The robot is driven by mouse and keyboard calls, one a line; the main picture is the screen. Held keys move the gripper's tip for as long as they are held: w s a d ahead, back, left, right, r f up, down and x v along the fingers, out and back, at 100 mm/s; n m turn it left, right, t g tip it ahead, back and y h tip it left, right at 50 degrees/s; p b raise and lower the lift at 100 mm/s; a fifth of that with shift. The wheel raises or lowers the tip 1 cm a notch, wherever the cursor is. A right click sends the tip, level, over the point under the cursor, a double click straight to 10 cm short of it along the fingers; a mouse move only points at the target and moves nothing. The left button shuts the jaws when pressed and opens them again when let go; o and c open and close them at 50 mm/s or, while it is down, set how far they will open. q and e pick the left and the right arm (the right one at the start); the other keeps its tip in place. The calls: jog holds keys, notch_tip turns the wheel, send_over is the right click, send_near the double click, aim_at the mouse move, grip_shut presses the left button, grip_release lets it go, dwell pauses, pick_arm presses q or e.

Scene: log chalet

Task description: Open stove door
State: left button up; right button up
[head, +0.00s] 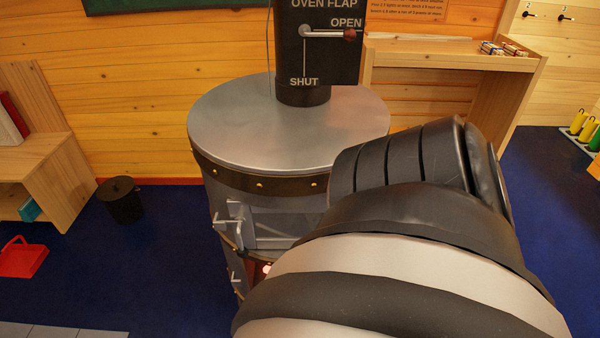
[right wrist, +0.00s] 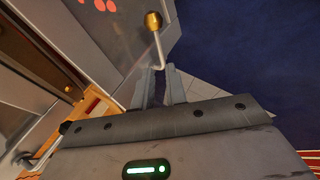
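The round grey stove (head: 285,125) stands in the middle of the head view, its front right side hidden by my right arm. An upper door (head: 285,225) with a latch handle (head: 235,222) shows on its front. Lower down, a red glow (head: 263,269) shows beside my arm. In the right wrist view, a grey panel (right wrist: 125,35) with glowing red holes carries a bent rod handle with a brass knob (right wrist: 153,20). My right gripper (right wrist: 160,72) has its fingertips on either side of the rod's end; contact is unclear. My left gripper is out of view.
A flue with an OPEN/SHUT lever (head: 328,33) rises from the stove. A black bin (head: 120,200) and a wooden shelf unit (head: 60,165) stand at left. A wooden table (head: 455,60) stands behind at right.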

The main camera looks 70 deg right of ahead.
jog(key=v, duration=0.5)
jog(key=shift+s+r, duration=0.15)
dwell(0.3)
jog(key=w+a+r+m+g, duration=0.1)
jog(key=w+a+r+m, duration=0.5)
jog(key=r, duration=0.3)
jog(key=a+r+g+y, duration=0.25)
jog(key=a+r, duration=0.55)
jog(key=r, duration=0.4)
jog(key=w+a+f+t+y, duration=0.1)
jog(key=w+a+f+t, duration=0.1)
jog(key=f, duration=0.3)
jog(key=w+a+f+t+y, duration=0.2)
jog(key=w+a+f+t, duration=0.1)
jog(key=w+f+t, duration=0.1)
jog(key=shift+f+t, duration=0.45)
jog(key=shift+f, duration=0.2)
